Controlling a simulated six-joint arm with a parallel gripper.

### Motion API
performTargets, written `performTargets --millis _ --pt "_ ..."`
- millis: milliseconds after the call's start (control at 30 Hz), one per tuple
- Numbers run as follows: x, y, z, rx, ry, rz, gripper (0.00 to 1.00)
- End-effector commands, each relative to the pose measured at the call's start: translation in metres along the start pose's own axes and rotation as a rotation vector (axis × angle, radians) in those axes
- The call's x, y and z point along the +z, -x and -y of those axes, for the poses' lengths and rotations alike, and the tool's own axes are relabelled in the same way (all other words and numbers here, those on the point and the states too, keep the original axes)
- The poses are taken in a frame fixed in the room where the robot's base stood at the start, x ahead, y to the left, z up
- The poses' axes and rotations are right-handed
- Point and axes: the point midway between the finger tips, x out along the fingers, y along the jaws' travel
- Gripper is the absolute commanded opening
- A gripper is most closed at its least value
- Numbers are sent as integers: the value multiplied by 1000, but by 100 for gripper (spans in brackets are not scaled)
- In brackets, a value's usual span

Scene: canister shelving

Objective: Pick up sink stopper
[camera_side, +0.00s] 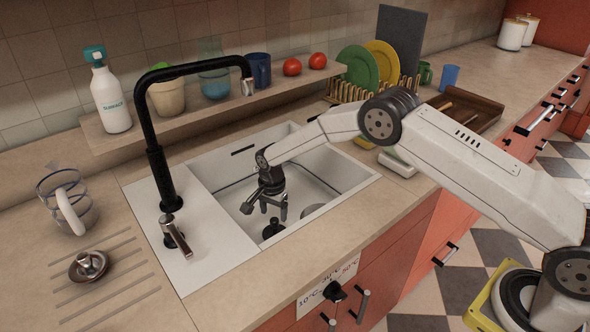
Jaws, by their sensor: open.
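My gripper (274,210) is inside the white sink (222,200), pointing down with its fingers apart and nothing seen between them. A small dark knobbed piece, which looks like the sink stopper (272,229), is on the sink floor just below and in front of the fingers. A gap seems to show between it and the fingertips. A grey round thing (313,210), partly hidden by the sink's front edge, lies to the right in the sink. A metal knobbed disc (88,266), like a lid or another stopper, rests on the grooved counter at the left.
The black faucet (158,170) rises left of the basin and arches over its back. A shelf (205,117) behind holds a soap bottle (110,92), cups and tomatoes. A dish rack (350,91) and brown tray (466,108) stand right. The front counter strip is clear.

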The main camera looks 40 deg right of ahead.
Motion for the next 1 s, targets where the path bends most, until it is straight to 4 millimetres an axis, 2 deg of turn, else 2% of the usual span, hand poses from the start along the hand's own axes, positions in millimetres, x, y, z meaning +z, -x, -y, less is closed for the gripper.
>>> performTargets --millis 200,400,933,967,1000 --pt "-1 -25 -1 2 0 0 76" --pt "-1 -38 0 0 0 0 76" --pt "-1 -39 0 0 0 0 76" --pt "0 -39 0 0 0 0 70" --pt "0 -39 0 0 0 0 57"
